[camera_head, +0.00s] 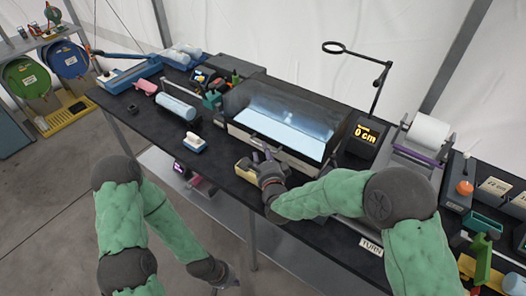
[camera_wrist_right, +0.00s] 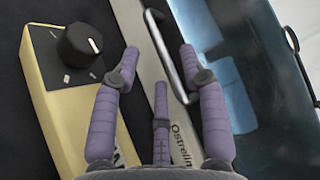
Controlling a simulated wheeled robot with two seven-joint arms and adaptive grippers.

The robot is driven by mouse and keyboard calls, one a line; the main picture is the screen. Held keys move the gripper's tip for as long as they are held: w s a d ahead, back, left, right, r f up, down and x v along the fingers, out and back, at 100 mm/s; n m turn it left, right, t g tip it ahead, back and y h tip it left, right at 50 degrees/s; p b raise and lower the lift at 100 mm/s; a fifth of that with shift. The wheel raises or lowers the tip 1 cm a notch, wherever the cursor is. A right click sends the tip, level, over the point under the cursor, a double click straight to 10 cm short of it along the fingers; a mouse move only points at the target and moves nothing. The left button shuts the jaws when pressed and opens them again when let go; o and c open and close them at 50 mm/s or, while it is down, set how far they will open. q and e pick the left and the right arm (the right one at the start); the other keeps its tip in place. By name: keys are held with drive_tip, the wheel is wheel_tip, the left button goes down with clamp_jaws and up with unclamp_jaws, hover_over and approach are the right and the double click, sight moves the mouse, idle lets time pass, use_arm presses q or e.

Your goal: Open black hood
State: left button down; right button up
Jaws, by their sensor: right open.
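The black hood (camera_head: 322,112) is a dark, glossy cover on a long box in the middle of the table, with a bright pale-blue window area. It fills the right of the right wrist view (camera_wrist_right: 258,75). A metal bar handle (camera_wrist_right: 166,56) runs along its front edge beside a pale labelled strip. My right gripper (camera_head: 262,166) is at the front of the box. Its purple fingers (camera_wrist_right: 160,85) are spread, open and empty, with the handle close to the right finger; contact cannot be told. My left gripper (camera_head: 228,279) hangs low in front of the table, its jaws unclear.
A yellow box with a black knob (camera_wrist_right: 70,90) stands just left of my right fingers. A "0 cm" display (camera_head: 366,134) and a stand with a ring (camera_head: 378,85) are right of the hood. A white-topped block (camera_head: 194,143) lies to the left, with bare table around it.

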drive_tip(key=shift+x, duration=1.3)
drive_tip(key=shift+c, duration=0.3)
clamp_jaws()
drive_tip(key=shift+r, duration=0.1)
